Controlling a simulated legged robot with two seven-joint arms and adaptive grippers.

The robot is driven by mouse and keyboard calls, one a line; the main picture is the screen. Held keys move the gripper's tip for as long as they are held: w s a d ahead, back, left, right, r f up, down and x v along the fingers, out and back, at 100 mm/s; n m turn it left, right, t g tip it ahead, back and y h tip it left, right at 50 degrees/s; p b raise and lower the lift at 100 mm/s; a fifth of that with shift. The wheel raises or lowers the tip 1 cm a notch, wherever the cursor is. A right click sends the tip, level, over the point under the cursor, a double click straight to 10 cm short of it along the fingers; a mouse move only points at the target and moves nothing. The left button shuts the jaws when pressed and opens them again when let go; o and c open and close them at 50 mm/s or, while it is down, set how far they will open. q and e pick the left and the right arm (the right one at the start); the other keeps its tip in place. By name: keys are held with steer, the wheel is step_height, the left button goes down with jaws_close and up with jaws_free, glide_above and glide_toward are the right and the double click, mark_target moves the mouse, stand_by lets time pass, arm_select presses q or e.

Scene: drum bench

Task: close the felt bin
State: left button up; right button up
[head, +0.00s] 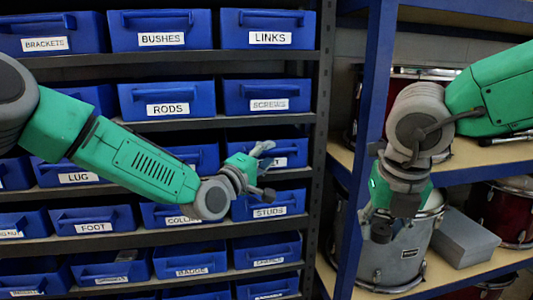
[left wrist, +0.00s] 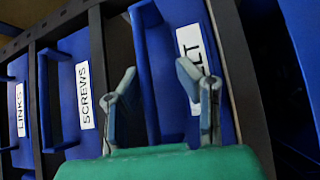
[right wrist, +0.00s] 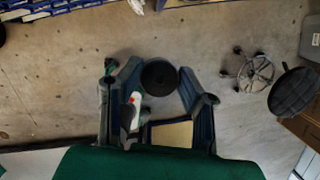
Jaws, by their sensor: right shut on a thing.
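The felt bin (head: 298,148) is a blue bin in the rack's right column, under the screws bin. Its label is mostly hidden in the head view; the letters "LT" show on the bin in the left wrist view (left wrist: 169,40). My left gripper (head: 268,170) is in front of this bin, fingers apart and nothing held. In the left wrist view the fingers (left wrist: 157,75) straddle part of the bin's front and handle; contact cannot be told. My right gripper (head: 380,212) is shut on a black round thing (right wrist: 160,77), away from the bins.
The screws bin (head: 262,97) is just above and the studs bin (head: 292,199) just below. A blue post (head: 374,90) stands between the bin rack and a shelf with drums (head: 395,258) and a grey box (head: 465,238). A stool (right wrist: 296,98) stands on the floor.

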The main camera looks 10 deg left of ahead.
arm_select(q)
steer(key=shift+r, duration=0.5)
steer(key=shift+a, duration=0.1)
steer(key=v, duration=1.2)
steer(key=shift+f, duration=0.15)
